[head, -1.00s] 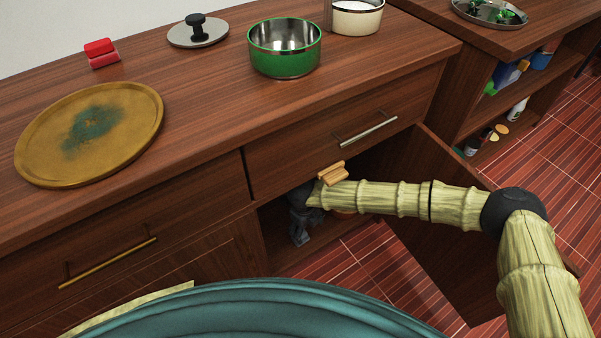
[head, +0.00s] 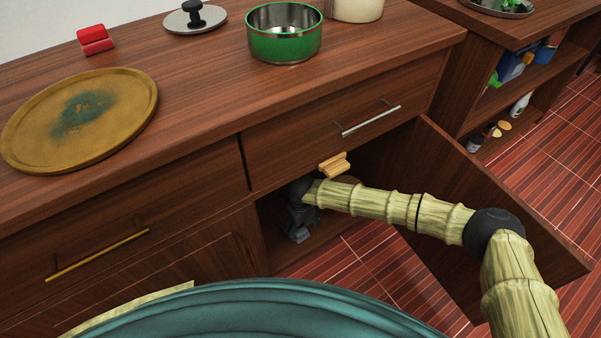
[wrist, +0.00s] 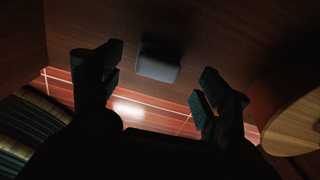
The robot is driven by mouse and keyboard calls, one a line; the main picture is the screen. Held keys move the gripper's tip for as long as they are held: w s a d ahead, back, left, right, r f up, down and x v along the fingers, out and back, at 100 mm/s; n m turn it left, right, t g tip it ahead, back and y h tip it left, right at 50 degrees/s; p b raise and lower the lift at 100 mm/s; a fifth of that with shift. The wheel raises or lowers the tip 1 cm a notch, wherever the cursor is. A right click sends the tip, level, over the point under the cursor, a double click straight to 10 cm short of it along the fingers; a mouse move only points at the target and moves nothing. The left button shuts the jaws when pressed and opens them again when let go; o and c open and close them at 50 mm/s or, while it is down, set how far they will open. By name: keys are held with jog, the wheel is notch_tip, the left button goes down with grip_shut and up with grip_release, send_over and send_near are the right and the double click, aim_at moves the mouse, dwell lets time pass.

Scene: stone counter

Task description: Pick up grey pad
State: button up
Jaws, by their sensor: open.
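In the wrist view a grey pad (wrist: 158,62) lies on the dark wooden floor of the cupboard. My gripper (wrist: 155,90) is open, with its two fingers spread on either side below the pad in the picture. The pad appears between and beyond the fingertips, with no finger visibly touching it. In the head view my gripper (head: 297,232) is inside the open lower cupboard, partly hidden by the counter. The pad is not visible in the head view.
The cupboard door (head: 470,200) stands open to the right of my arm. A drawer (head: 350,125) is above the opening. A round wooden thing (wrist: 295,125) is at the right in the wrist view. A green pot (head: 284,42) and a gold tray (head: 35,150) stand on the counter.

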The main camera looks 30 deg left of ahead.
aim_at(301, 231)
notch_tip(301, 231, down, 4)
jog(key=shift+s+r+b, duration=0.1)
jog(key=shift+b, duration=0.75)
jog(key=c, duration=1)
jog(key=shift+r+p, duration=0.9)
jog(key=shift+p, duration=0.15)
jog(key=r+p, duration=0.2)
jog(key=p, duration=0.1)
jog(key=shift+d+r, duration=0.25)
jog(key=shift+d, duration=0.1)
jog(key=shift+w+d+r+p, duration=0.15)
jog(key=shift+d+p, duration=1.45)
jog(key=shift+d, duration=0.95)
jog(key=shift+w+d+r+p, duration=0.1)
jog(key=shift+w+d+p, duration=0.1)
jog(key=shift+d+p, duration=1.85)
jog(key=shift+w+d+r+p, duration=0.15)
jog(key=shift+d+p, duration=0.95)
jog(key=shift+d, duration=1.95)
jog(key=shift+f, duration=0.1)
